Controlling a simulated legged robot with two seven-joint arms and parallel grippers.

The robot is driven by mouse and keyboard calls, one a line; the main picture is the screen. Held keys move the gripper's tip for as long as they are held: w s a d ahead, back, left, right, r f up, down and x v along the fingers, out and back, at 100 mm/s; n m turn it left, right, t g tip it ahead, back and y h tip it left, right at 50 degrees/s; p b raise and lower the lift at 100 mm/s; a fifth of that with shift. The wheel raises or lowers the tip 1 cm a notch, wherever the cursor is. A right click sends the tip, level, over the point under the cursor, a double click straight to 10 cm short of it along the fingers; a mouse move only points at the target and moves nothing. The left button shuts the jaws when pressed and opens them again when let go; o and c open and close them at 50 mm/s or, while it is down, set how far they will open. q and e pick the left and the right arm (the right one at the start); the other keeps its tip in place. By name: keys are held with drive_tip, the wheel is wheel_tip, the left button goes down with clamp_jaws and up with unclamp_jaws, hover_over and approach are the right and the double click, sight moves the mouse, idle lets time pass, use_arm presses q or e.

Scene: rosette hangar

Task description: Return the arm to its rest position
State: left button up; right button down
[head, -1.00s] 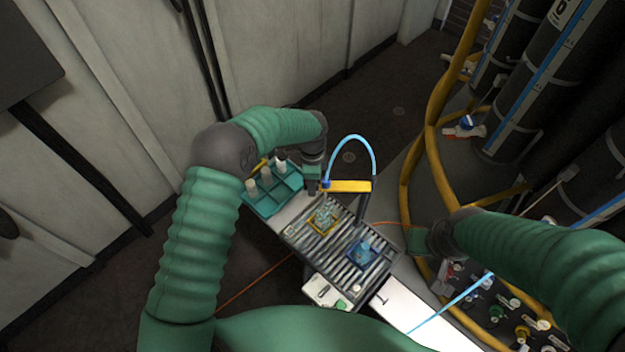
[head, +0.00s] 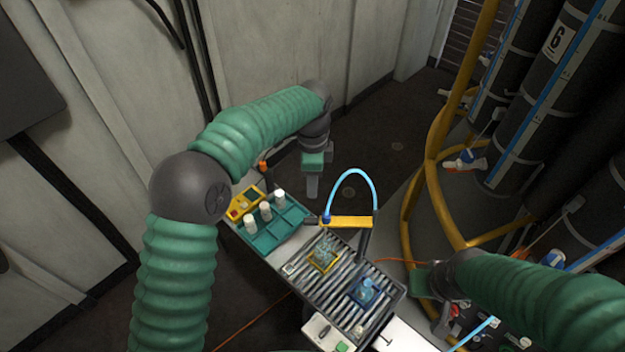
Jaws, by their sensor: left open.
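My left arm comes in from the left and bends over at the elbow. Its left gripper (head: 312,187) points down past the back edge of the workbench, above the dark floor, apart from the tray and the rack. It is open, with nothing seen in it. My right arm comes in from the right, and its right gripper (head: 422,284) is at the right side of the bench. Its fingers are too small and partly hidden to tell their state.
A teal tray (head: 291,216) holds white bottles, beside a yellow box (head: 246,202). A slatted rack (head: 301,277) carries a yellow-framed item (head: 323,254) and a blue-framed one (head: 365,290). A blue hose (head: 352,172) arches behind. Yellow pipes (head: 431,160) and black cylinders stand right.

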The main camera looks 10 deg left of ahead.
idle(0.3)
use_arm(q)
drive_tip(key=s+a+f+n+t, duration=0.1)
drive_tip(key=s+a+n, duration=0.3)
drive_tip(key=s, duration=0.3)
drive_tip(key=s+a+f+n, duration=0.2)
drive_tip(key=s+a+n, duration=0.2)
drive_tip(key=s+n, duration=0.3)
drive_tip(key=s+a+f+n+t, duration=0.1)
drive_tip(key=s+a+n, duration=0.3)
drive_tip(key=s, duration=0.5)
drive_tip(key=shift+a+f+n+t, duration=0.3)
drive_tip(key=shift+a+f+n, duration=0.1)
drive_tip(key=shift+f+n, duration=0.4)
